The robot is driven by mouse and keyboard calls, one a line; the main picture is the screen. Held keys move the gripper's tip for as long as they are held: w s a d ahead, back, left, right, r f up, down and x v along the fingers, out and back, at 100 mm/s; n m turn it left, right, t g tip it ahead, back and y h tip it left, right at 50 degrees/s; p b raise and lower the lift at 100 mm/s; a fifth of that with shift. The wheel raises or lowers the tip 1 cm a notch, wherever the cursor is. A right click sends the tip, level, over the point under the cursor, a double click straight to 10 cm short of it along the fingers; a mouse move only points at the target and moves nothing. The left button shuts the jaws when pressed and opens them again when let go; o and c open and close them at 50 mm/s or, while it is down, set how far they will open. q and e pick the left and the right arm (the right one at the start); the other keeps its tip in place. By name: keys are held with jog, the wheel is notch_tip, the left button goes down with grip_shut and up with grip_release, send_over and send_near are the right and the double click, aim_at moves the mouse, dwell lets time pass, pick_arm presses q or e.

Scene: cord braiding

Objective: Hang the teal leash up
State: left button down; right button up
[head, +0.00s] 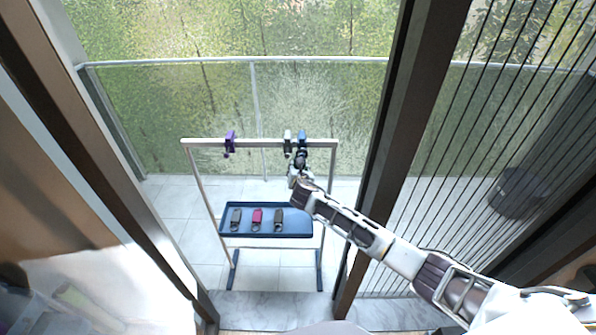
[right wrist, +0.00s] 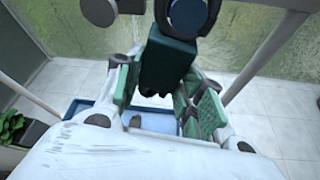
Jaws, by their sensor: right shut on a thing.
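My right gripper (head: 300,163) is raised at the rack's top bar (head: 262,142), right of its middle. In the right wrist view the right gripper (right wrist: 160,85) is shut on the dark teal leash (right wrist: 168,62), a bundled block between its green-padded fingers. The teal leash is not clear in the head view, where the gripper covers that spot. A blue leash (head: 302,136) and a grey-white leash (head: 288,141) hang on the bar just above the gripper. I cannot tell whether the teal leash touches the bar. My left gripper is not in view.
A purple leash (head: 230,142) hangs farther left, with free bar between it and the grey-white one. A blue tray (head: 300,227) low on the rack holds a grey leash (head: 236,217), a crimson leash (head: 257,216) and a dark brown leash (head: 278,217). A door frame (head: 385,130) stands at right.

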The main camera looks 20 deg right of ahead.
jog(key=shift+f, duration=0.15)
dwell(0.3)
jog(key=o, duration=1.1)
jog(key=o, duration=0.3)
jog(key=shift+s, duration=0.1)
jog(key=shift+v, duration=2.9)
